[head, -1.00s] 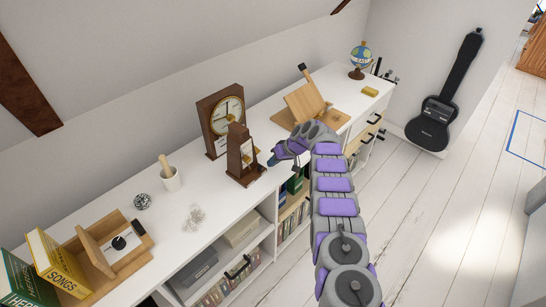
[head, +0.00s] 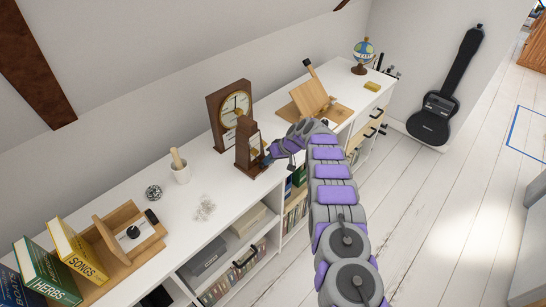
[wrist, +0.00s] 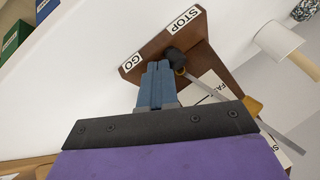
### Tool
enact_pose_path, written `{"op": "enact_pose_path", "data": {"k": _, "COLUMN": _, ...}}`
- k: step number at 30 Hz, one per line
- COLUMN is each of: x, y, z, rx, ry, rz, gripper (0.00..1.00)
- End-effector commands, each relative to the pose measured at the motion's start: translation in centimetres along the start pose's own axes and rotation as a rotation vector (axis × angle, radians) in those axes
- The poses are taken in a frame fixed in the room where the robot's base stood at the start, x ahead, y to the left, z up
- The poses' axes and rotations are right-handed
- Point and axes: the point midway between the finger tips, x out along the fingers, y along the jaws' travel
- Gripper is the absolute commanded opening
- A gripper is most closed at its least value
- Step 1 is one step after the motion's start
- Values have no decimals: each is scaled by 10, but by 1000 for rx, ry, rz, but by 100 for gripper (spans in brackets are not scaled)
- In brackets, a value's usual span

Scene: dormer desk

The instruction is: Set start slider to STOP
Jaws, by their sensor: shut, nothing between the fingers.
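The dark wooden metronome (head: 247,152) stands upright on the white shelf top in front of a clock. In the wrist view its brown base (wrist: 222,58) carries a GO label (wrist: 132,61) and a STOP label (wrist: 186,19). A black slider knob (wrist: 175,57) sits on the base edge between the two labels. My gripper (head: 268,156) is at the metronome's right side in the head view. In the wrist view its blue fingers (wrist: 157,66) are shut and empty, just beside the knob on the GO side. Whether they touch it I cannot tell.
The mantel clock (head: 229,112) stands close behind the metronome. A mortar with pestle (head: 181,174) is to the left, and a wooden book stand (head: 312,97) is to the right.

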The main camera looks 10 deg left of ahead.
Motion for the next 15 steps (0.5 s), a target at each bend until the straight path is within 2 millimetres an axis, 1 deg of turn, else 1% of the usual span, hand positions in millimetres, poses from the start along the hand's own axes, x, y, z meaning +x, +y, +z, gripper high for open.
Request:
{"op": "enact_pose_path", "data": {"k": 2, "x": -2, "y": -4, "z": 0, "rx": 0, "ry": 5, "rz": 0, "gripper": 0}}
{"op": "enact_pose_path", "data": {"k": 11, "x": 1, "y": -21, "z": 12, "rx": 1, "ry": 8, "rz": -4, "gripper": 0}}
{"op": "enact_pose_path", "data": {"k": 15, "x": 6, "y": -28, "z": 16, "rx": 1, "ry": 2, "rz": -1, "gripper": 0}}
